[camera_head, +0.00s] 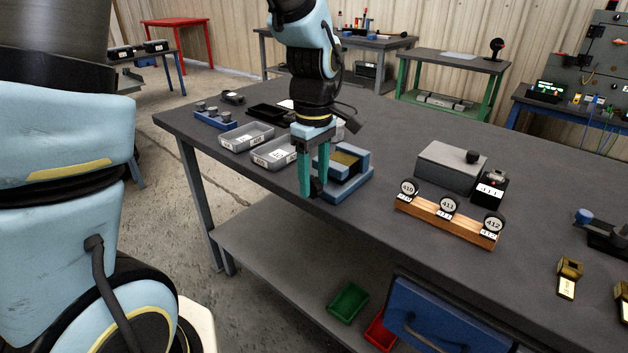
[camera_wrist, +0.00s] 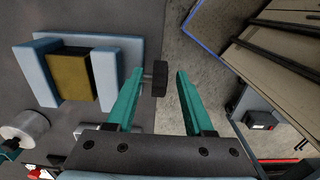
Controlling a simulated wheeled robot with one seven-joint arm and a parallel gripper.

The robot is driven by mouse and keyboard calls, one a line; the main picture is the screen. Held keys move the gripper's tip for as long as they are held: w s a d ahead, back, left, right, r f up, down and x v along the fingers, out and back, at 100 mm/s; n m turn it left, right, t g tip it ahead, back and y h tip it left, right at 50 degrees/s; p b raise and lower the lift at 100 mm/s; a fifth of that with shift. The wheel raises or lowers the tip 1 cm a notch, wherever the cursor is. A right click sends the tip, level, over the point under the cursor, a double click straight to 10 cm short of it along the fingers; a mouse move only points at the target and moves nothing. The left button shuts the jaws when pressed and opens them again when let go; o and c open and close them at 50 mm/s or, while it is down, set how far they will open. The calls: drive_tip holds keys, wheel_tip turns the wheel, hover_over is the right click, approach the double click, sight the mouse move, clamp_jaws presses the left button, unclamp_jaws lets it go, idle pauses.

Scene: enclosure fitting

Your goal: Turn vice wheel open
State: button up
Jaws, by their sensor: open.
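The blue vice (camera_head: 347,174) stands at the front edge of the dark workbench, left of its middle. In the wrist view the vice (camera_wrist: 106,73) shows two light blue jaws with a brass-coloured block (camera_wrist: 69,77) between them. Its black wheel (camera_head: 317,187) faces the front edge. My gripper (camera_head: 314,192) points down at the wheel with teal fingers. In the wrist view my gripper (camera_wrist: 158,85) is open, with the black wheel (camera_wrist: 160,79) between its fingers, closer to the left finger. I cannot tell whether that finger touches it.
Two clear labelled bins (camera_head: 247,137) stand left of the vice. A wooden rack with round numbered tags (camera_head: 447,220) and a grey box (camera_head: 450,167) stand to the right. A blue drawer (camera_head: 443,318) hangs under the bench. The bench top behind the vice is mostly clear.

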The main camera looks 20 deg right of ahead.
drive_tip(key=shift+f, duration=0.55)
clamp_jaws()
